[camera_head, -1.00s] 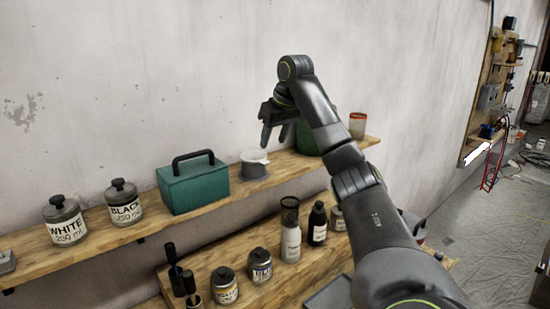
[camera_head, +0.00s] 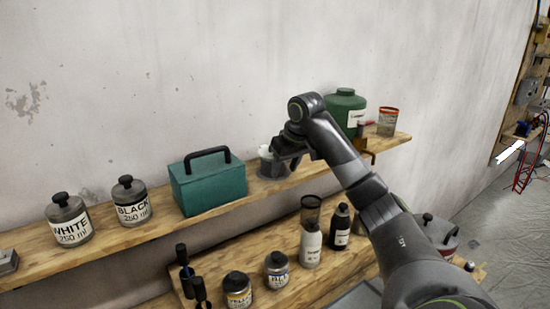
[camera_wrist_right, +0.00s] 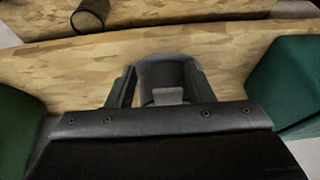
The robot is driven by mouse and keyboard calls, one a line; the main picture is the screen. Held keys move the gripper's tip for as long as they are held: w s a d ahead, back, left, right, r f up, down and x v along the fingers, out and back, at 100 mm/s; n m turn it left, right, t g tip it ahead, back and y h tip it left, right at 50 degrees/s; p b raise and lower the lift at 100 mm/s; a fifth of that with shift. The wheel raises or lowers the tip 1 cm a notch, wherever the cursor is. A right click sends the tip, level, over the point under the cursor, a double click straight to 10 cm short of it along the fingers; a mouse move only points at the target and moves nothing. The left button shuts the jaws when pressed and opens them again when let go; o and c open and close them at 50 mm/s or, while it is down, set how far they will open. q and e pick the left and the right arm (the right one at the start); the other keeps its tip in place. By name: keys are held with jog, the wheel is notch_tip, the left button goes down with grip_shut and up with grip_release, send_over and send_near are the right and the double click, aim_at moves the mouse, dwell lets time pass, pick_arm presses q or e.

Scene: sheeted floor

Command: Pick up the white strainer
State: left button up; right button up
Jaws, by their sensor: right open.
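The white strainer (camera_head: 268,168), a small pale grey cup shape, stands on the upper wooden shelf just right of the teal toolbox. My right gripper (camera_head: 284,156) is at the strainer and hides part of it in the head view. In the right wrist view the strainer (camera_wrist_right: 163,72) lies between the two open fingers of the gripper (camera_wrist_right: 160,80), one on each side. I cannot tell whether either finger touches it. My left gripper is not in view.
The teal toolbox (camera_head: 208,185) is close on the left. A green canister (camera_head: 343,113) and an orange-rimmed cup (camera_head: 388,122) stand to the right. Jars labelled WHITE (camera_head: 69,222) and BLACK (camera_head: 131,203) are further left. Several bottles and jars stand on the lower shelf.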

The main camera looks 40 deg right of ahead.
jog(key=shift+a+r, duration=0.15)
jog(key=shift+s+a+r, duration=0.15)
jog(key=shift+s+a, duration=0.05)
jog(key=shift+s, duration=0.05)
jog(key=shift+c, duration=0.5)
jog(key=shift+s+a+r, duration=0.15)
jog(key=shift+s+a, duration=0.05)
jog(key=c, duration=0.5)
jog(key=shift+c, duration=1)
jog(key=shift+w+d, duration=0.1)
jog(key=shift+d, duration=0.05)
jog(key=shift+c, duration=0.3)
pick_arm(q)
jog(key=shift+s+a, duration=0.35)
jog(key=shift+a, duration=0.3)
